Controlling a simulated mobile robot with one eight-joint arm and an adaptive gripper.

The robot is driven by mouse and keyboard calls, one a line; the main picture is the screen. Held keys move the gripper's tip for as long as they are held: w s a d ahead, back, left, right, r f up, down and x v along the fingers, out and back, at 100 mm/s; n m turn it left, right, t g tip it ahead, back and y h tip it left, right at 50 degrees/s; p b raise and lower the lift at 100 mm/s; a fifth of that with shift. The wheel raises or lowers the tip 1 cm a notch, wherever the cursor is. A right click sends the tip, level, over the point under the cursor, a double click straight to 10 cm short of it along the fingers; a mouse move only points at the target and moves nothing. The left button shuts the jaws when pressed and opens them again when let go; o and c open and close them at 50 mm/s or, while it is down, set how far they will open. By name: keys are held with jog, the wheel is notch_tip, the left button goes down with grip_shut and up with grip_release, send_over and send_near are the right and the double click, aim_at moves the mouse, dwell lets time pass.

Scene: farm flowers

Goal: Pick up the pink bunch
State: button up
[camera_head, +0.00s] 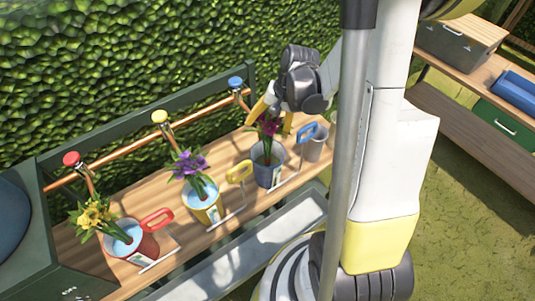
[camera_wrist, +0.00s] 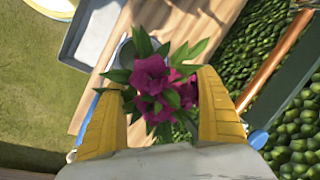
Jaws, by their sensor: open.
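The pink bunch (camera_head: 268,129) is a cluster of magenta flowers with green leaves, standing in a dark blue-grey bucket (camera_head: 268,175) on the wooden bench. In the wrist view the pink bunch (camera_wrist: 158,82) lies between the two yellow fingers of my gripper (camera_wrist: 162,105). My gripper (camera_head: 270,115) is open, and its fingers stand around the blooms with gaps to each side. The stems below the blooms are mostly hidden in the wrist view.
A purple bunch (camera_head: 187,164) stands in a yellow bucket (camera_head: 206,209) and a yellow bunch (camera_head: 93,216) in a red bucket (camera_head: 135,246). A small grey cup (camera_head: 316,145) stands at the right. A copper pipe with coloured taps runs behind, before a hedge (camera_head: 100,70).

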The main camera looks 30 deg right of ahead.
jog(key=shift+r, duration=0.1)
jog(key=c, duration=1.5)
jog(key=shift+r, duration=0.1)
notch_tip(320, 180, up, 10)
jog(key=p, duration=0.3)
jog(key=shift+p, duration=0.35)
notch_tip(320, 180, up, 10)
jog(key=p, duration=0.8)
jog(key=shift+r, duration=0.15)
